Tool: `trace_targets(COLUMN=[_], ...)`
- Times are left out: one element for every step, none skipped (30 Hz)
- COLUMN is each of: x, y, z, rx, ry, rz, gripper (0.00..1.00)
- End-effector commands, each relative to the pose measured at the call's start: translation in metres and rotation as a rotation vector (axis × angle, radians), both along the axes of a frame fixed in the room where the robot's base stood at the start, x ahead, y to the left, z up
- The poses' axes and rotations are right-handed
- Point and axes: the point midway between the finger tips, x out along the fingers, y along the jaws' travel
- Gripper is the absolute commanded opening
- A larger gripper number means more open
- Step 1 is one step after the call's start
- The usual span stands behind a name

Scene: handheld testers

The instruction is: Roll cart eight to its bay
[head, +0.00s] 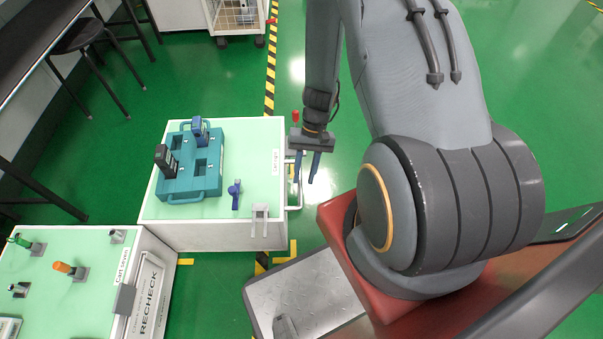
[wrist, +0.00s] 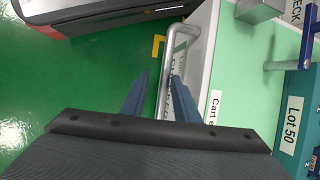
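The cart (head: 245,205) with a pale green top stands left of my arm. Its label reads "Cart e…" in the wrist view (wrist: 214,108), the rest hidden. A teal case (head: 192,180) holding handheld testers lies on it. The cart's silver handle (head: 299,190) sticks out on its right side. My gripper (head: 307,167) is open and empty at this handle, fingers pointing down. In the wrist view the handle (wrist: 178,50) runs between my two fingers (wrist: 157,97), closer to the right one. I cannot tell whether either finger touches it.
A second cart (head: 60,290) with a "RECHECK" sign stands at the front left. Yellow floor corner marks (head: 291,250) show near the first cart, and a black-yellow stripe (head: 271,60) runs behind it. A white wire cart (head: 238,20) stands at the back. Green floor is clear at the right.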

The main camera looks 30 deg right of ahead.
Motion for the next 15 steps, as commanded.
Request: trace_targets(x=[0.001,0.001,0.001,0.001,0.002,0.002,0.002,0.002,0.003,0.003,0.004,0.005,0.006,0.007,0.009], y=[0.001,0.003,0.004,0.005,0.005,0.006,0.006,0.006,0.006,0.005,0.004,0.003,0.002,0.0,-0.002], z=[0.0,0.0,0.0,0.0,0.0,0.0,0.0,0.0,0.001,0.003,0.005,0.008,0.012,0.016,0.022], rx=[0.0,0.0,0.0,0.001,0.0,0.0,0.0,0.0,0.0,0.0,0.001,0.001,0.0,0.0,0.0], ry=[0.0,-0.001,-0.001,-0.001,-0.001,-0.001,-0.001,-0.001,-0.002,-0.002,-0.003,-0.003,-0.004,-0.004,-0.005], rz=[0.002,0.004,0.006,0.007,0.009,0.009,0.009,0.009,0.01,0.01,0.01,0.01,0.009,0.009,0.007], gripper=[0.31,0.31,0.31,0.31,0.31,0.31,0.31,0.31,0.31,0.31,0.31,0.31,0.31,0.31,0.31])
